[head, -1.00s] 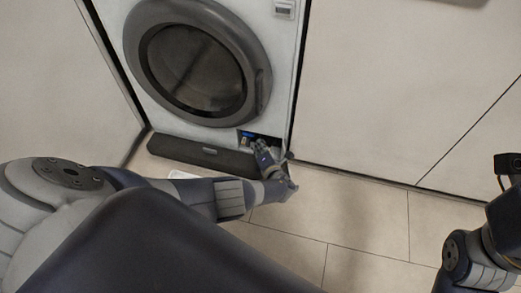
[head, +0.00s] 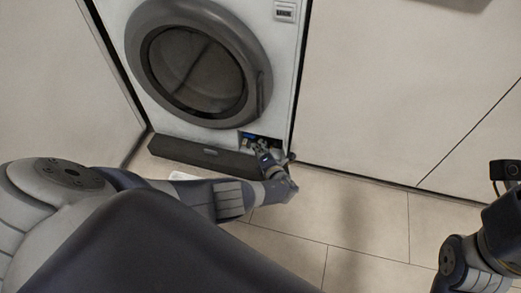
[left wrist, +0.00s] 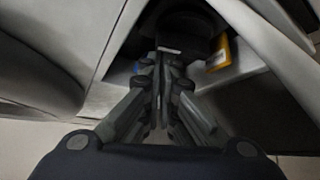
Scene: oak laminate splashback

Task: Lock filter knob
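The filter knob (left wrist: 185,28) is a dark round piece with a small pale mark, inside the low opening of the washing machine. In the left wrist view my left gripper (left wrist: 163,62) has its fingers drawn close together at the knob's front, and they look shut on its grip. The fingers hide most of the grip, so how far it is turned cannot be told. In the head view the left gripper (head: 263,150) reaches into the opening at the machine's bottom right, and the knob is hidden there. My right arm shows at the right edge, but its fingers do not.
The washing machine (head: 285,75) has its round door (head: 262,60) shut. A dark flap or plinth strip (head: 195,152) lies along its base. A yellow piece (left wrist: 218,54) sits right of the knob. Tiled floor (head: 375,220) is clear to the right, before pale cabinet fronts (head: 400,80).

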